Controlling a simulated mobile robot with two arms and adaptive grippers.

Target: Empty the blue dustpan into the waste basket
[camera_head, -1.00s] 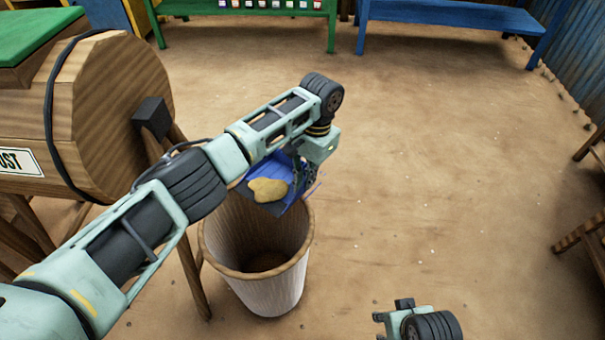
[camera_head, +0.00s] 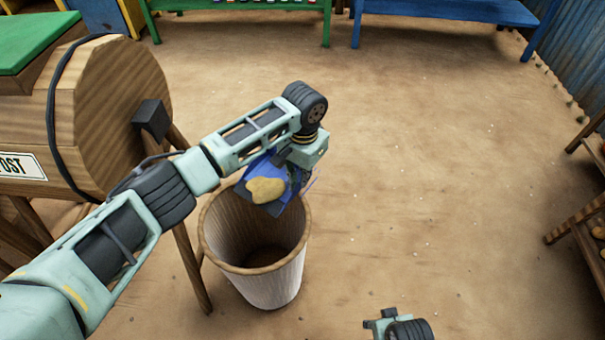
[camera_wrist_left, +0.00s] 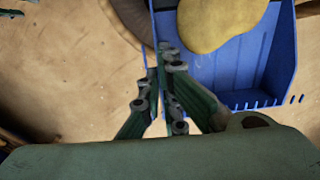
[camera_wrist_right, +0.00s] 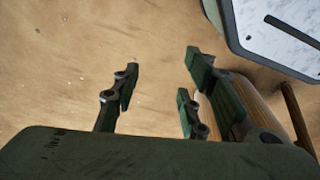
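The blue dustpan (camera_head: 255,169) is in the head view with a yellowish-tan lump of waste (camera_head: 266,190) lying on it. My left gripper (camera_head: 300,178) is shut on the dustpan's side wall. In the left wrist view the fingers (camera_wrist_left: 160,85) pinch the edge of the dustpan (camera_wrist_left: 278,60). The visible inside of the basket looks empty. My right gripper (camera_wrist_right: 158,90) is open and empty, low at the front in the head view (camera_head: 375,325).
Green (camera_head: 240,6) and blue (camera_head: 440,12) benches stand at the back. Wooden stands (camera_head: 575,215) are at the right edge. The floor right of the basket is clear.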

